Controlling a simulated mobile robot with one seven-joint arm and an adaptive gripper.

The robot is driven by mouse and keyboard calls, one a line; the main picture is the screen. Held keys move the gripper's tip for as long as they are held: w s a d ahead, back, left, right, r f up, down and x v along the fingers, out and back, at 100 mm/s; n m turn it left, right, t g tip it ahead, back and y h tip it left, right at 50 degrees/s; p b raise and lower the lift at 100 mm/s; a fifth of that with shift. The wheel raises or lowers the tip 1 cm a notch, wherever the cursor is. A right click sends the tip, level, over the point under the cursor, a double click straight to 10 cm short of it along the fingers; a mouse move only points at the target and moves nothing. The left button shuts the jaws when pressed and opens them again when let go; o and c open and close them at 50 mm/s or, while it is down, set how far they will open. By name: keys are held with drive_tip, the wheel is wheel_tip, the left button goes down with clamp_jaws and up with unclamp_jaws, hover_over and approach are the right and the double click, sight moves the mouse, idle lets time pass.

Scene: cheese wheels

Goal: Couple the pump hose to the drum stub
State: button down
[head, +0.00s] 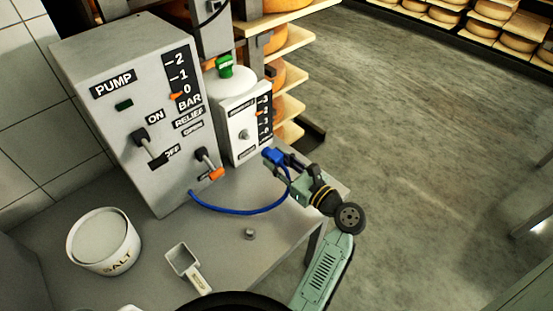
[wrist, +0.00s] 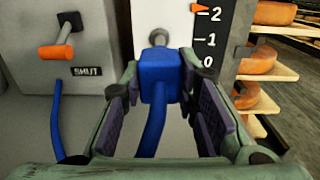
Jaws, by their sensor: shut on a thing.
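My gripper (wrist: 165,100) is shut on the blue hose coupling (wrist: 160,78), which sits between its pads. The coupling also shows in the head view (head: 272,155), in front of the white drum unit (head: 245,125). The blue hose (head: 240,210) runs from the low front of the grey pump box (head: 135,110) in a loop up to the coupling. The drum stub (wrist: 158,37) is a small grey knob just beyond the coupling in the wrist view; it also shows in the head view (head: 244,135), left of the coupling. The two look apart in the head view.
The pump box has an on/off lever (head: 150,148) and an orange-tipped relief lever (head: 210,165). A salt tub (head: 103,240), a scoop (head: 188,267) and a small grey piece (head: 249,234) stand on the bench (head: 150,225). Cheese shelves (head: 290,45) are behind; the floor at right is clear.

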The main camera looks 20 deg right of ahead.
sight(280, 164)
drive_tip(key=shift+r+p, duration=0.15)
drive_tip(key=shift+p, duration=0.5)
drive_tip(key=x, duration=0.3)
drive_tip(key=shift+w+a, duration=0.1)
drive_tip(key=shift+w, duration=0.1)
drive_tip(key=shift+x, duration=1.15)
drive_tip(key=shift+x, duration=1.5)
drive_tip(key=c, duration=1.2)
unclamp_jaws()
drive_tip(key=shift+f, duration=0.25)
drive_tip(key=v, duration=1.2)
drive_tip(key=shift+r, duration=0.1)
